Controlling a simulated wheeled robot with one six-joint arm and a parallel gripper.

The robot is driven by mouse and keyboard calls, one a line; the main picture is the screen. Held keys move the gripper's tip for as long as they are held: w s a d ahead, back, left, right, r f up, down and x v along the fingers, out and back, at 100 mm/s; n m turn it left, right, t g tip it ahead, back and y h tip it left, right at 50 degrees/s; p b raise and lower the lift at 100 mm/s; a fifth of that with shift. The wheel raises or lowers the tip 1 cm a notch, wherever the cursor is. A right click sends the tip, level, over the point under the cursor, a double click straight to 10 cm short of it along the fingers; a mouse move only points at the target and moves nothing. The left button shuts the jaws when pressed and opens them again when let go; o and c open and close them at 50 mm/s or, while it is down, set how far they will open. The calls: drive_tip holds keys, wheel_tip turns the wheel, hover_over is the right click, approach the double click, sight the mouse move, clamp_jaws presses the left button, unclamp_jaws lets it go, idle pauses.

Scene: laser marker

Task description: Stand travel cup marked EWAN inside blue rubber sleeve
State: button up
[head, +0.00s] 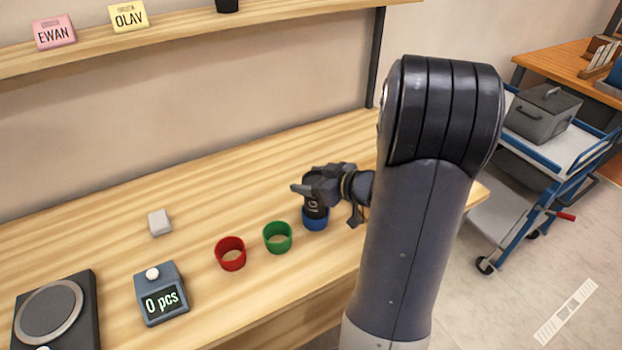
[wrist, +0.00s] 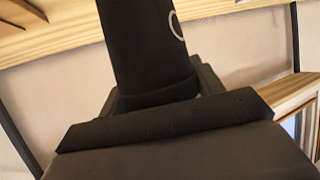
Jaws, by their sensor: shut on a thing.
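A dark travel cup (head: 315,207) stands upright at the blue rubber sleeve (head: 315,223), its lower end inside or directly behind the sleeve's rim. Light lettering shows on the cup's side, but I cannot read the name. My gripper (head: 313,186) is shut on the cup's upper part, coming in from the right. In the wrist view the dark cup (wrist: 145,45) rises from between the jaws, with part of a pale letter on it. The cup's base is hidden by the sleeve.
A green sleeve (head: 277,238) and a red sleeve (head: 230,254) stand empty to the left. A counter reading "0 pcs" (head: 161,294), a round-plated device (head: 52,310) and a small light block (head: 159,222) are further left. Shelf cards read EWAN (head: 54,33) and OLAV (head: 129,17).

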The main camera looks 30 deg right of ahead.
drive_tip(key=shift+f+b, duration=1.05)
drive_tip(key=shift+f, duration=0.7)
drive_tip(key=o, duration=1)
drive_tip(key=shift+o, duration=0.2)
drive_tip(key=shift+r, duration=0.1)
wheel_tip(320, 180, up, 8)
drive_tip(key=p, duration=0.8)
drive_tip(key=shift+p, duration=0.4)
drive_tip(key=shift+f, duration=0.2)
wheel_tip(320, 180, down, 7)
drive_tip(key=b, duration=0.8)
drive_tip(key=shift+f, duration=0.2)
drive_tip(key=shift+r, duration=0.2)
